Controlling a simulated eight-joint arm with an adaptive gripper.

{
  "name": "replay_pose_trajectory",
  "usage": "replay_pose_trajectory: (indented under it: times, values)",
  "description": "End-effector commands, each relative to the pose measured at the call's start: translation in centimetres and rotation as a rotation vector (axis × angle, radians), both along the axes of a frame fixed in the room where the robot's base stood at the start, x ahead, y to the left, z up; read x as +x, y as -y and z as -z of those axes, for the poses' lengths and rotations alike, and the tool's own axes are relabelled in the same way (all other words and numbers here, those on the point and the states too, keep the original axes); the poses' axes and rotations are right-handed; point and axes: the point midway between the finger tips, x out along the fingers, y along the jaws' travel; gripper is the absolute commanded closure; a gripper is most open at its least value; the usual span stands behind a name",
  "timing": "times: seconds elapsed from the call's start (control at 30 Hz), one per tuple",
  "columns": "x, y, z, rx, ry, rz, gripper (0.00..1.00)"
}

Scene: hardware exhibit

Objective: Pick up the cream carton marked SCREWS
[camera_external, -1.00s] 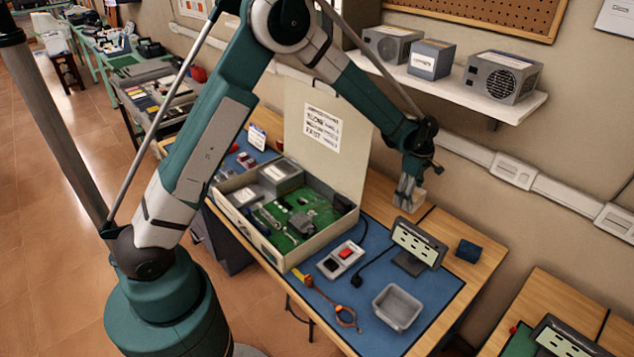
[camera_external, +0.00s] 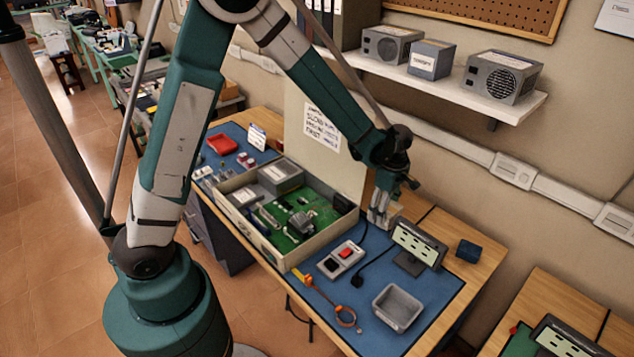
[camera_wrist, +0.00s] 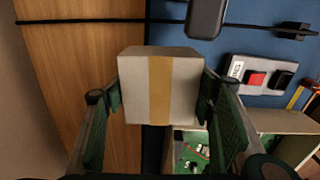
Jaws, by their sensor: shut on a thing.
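My gripper (camera_external: 379,212) is at the back of the bench, just right of the open lid of the large cream case. In the wrist view, my gripper (camera_wrist: 163,98) is shut on a cream carton (camera_wrist: 133,88), with a green finger on each side. A tan tape stripe runs down the carton's visible face. No SCREWS mark shows on that face. In the outside view the carton is small and largely hidden by the fingers. I cannot tell how high it is above the bench.
The open case (camera_external: 278,262) holds a green circuit board. A tilted display (camera_external: 418,243), a grey bin (camera_external: 397,307), a switch box (camera_external: 341,260) and a dark blue block (camera_external: 468,251) stand to the right. A wall shelf (camera_external: 465,88) carries several grey boxes.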

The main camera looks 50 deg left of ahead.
Motion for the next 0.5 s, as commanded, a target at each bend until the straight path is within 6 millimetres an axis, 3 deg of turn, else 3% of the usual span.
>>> replay_pose_trajectory:
  times: [0.2,0.5]
  values:
    - [-3.0,0.0,0.0,0.0,0.0,0.001,0.66]
    - [-4.5,0.0,0.0,0.0,0.0,0.0,0.66]
